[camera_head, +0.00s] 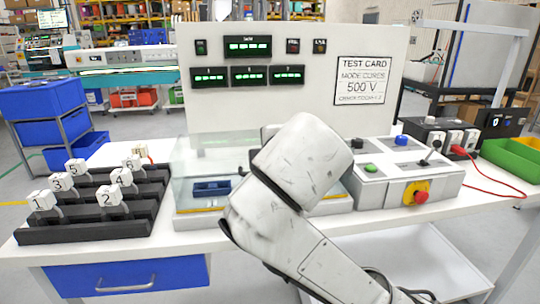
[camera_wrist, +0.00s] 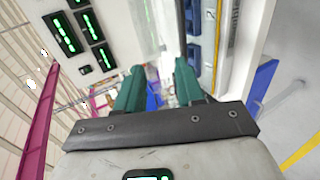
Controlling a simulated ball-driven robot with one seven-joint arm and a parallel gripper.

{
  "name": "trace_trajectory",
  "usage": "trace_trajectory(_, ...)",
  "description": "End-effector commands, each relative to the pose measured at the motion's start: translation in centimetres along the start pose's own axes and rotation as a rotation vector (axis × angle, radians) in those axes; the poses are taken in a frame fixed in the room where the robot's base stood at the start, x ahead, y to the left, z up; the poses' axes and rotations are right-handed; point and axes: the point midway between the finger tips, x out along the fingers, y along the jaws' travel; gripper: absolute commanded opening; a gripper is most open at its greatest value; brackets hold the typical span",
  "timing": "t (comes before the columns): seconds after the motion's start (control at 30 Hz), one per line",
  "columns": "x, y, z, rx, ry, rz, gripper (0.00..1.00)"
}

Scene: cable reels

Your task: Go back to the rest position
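My gripper (camera_wrist: 158,82) shows in the wrist view with two teal fingers standing apart and nothing visible between them. In the head view my pale grey arm rises from the lower right and bends in front of the test station. My gripper is hidden there behind the arm's upper part. The grey-white test panel (camera_head: 290,100) with green displays stands behind the arm, and its displays also show at the upper left of the wrist view (camera_wrist: 65,32). The clear-sided test bay (camera_head: 197,165) at the panel's foot holds a blue block (camera_head: 211,187) and is partly covered by my arm.
A black rack (camera_head: 85,231) with several numbered white tags stands on the left of the white bench. A control box (camera_head: 398,187) with a red and yellow emergency button is right of my arm. Green (camera_head: 507,158) and orange bins sit at the right edge. Blue bins (camera_head: 42,100) stand far left.

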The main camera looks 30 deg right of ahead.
Motion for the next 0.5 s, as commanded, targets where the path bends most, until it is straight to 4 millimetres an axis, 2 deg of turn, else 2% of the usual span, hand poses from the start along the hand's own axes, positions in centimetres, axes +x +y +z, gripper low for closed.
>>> trace_trajectory(0.5, 0.12, -0.43, -0.07, 0.020, 0.007, -0.014, 0.38)
